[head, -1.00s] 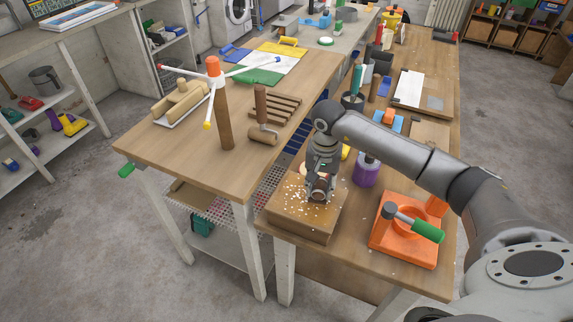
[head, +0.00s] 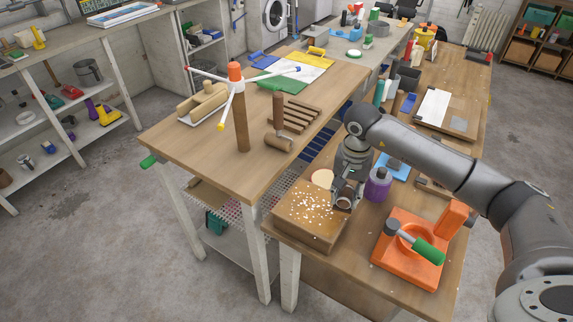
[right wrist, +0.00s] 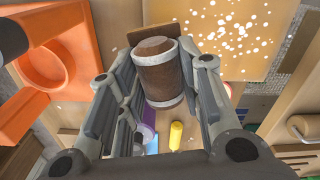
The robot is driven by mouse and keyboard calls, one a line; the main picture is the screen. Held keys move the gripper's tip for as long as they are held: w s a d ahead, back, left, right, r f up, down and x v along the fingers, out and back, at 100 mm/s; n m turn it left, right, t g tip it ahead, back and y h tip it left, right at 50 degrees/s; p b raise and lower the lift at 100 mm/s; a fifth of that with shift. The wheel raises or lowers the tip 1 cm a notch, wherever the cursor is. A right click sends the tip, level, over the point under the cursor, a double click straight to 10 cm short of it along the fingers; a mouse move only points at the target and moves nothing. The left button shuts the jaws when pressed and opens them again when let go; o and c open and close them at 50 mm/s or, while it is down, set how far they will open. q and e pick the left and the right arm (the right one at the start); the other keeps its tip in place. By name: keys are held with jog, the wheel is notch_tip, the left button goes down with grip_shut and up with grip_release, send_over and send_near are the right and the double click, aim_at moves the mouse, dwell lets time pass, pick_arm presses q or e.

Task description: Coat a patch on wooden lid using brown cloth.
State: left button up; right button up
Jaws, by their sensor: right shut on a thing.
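The wooden lid (head: 295,213) is the tan top of a box near the front of the right-hand bench, scattered with white specks. It also shows at the top of the right wrist view (right wrist: 222,68). My right gripper (head: 343,203) is at the lid's right edge, pointing down. In the right wrist view its fingers are shut on a brown rolled piece with pale bands at its ends, which I take for the brown cloth (right wrist: 158,80). A flat brown piece shows just beyond it. I cannot tell whether the cloth touches the lid. My left gripper is out of view.
An orange tray (head: 402,268) with a green-handled tool (head: 428,250) lies to the right. The left bench holds a roller (head: 279,140) and a wooden post with coloured arms (head: 241,125).

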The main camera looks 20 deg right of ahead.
aim_at(347, 192)
jog(key=shift+s+d+r+p, duration=0.15)
jog(key=shift+r+p, duration=0.65)
jog(key=shift+r, duration=1.15)
